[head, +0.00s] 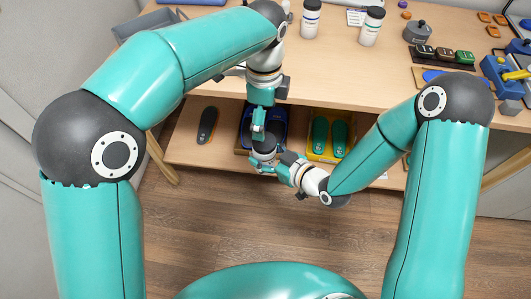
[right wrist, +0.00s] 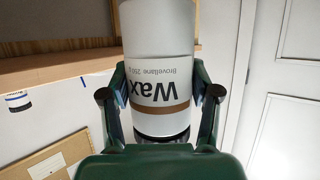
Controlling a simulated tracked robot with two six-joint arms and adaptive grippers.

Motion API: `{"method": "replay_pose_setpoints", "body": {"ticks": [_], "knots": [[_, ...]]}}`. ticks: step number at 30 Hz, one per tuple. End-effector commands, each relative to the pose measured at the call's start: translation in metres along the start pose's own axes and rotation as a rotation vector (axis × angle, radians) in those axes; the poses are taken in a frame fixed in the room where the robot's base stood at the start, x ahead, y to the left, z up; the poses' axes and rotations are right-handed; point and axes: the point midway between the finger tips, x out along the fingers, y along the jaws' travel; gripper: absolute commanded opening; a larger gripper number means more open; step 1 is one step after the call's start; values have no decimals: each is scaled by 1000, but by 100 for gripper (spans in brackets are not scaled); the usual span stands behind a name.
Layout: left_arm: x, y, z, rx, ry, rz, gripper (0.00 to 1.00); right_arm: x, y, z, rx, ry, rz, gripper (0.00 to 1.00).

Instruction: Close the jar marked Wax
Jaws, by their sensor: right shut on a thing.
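The Wax jar (right wrist: 160,60) is a white cylinder with a brown stripe; its "Wax" label reads upside down in the right wrist view. My right gripper (right wrist: 160,100) is shut on its sides, and a dark band shows at the lower end of the jar. In the head view my right gripper (head: 275,168) is below the table's front edge, in front of the lower shelf. My left gripper (head: 259,128) points down just above a dark round top (head: 265,146) at the jar. Whether its fingers hold a lid there is too small to tell.
Two white jars with dark lids (head: 311,18) (head: 371,27) stand on the table (head: 330,70). The lower shelf (head: 185,150) holds a dark insole (head: 207,125), a blue tray (head: 246,118) and a yellow tray (head: 317,155) with green insoles. Blue and yellow equipment (head: 503,75) stands at the right.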

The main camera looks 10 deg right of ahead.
Motion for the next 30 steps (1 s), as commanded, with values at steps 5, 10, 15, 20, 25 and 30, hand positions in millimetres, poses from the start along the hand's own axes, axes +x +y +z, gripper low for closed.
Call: {"method": "replay_pose_setpoints", "body": {"ticks": [5, 10, 15, 20, 25, 30], "knots": [[-29, -1, 0, 1, 0, -3, 91, 0, 0, -1, -1, 2, 1, 0], [-40, 0, 0, 1, 0, -2, 91, 0, 0, -1, -1, 2, 1, 0], [-41, 0, 0, 1, 0, 0, 91, 0, 0, -1, -1, 2, 1, 0], [-41, 0, 0, 0, 1, 0, 91, 0, 0, -1, -1, 2, 1, 0], [-30, 0, 4, -81, 47, 8, 91, 0, 0, -1, -1, 2, 1, 0], [5, 1, 15, -403, 214, 47, 91, 0, 0, -1, -1, 2, 1, 0]]}}
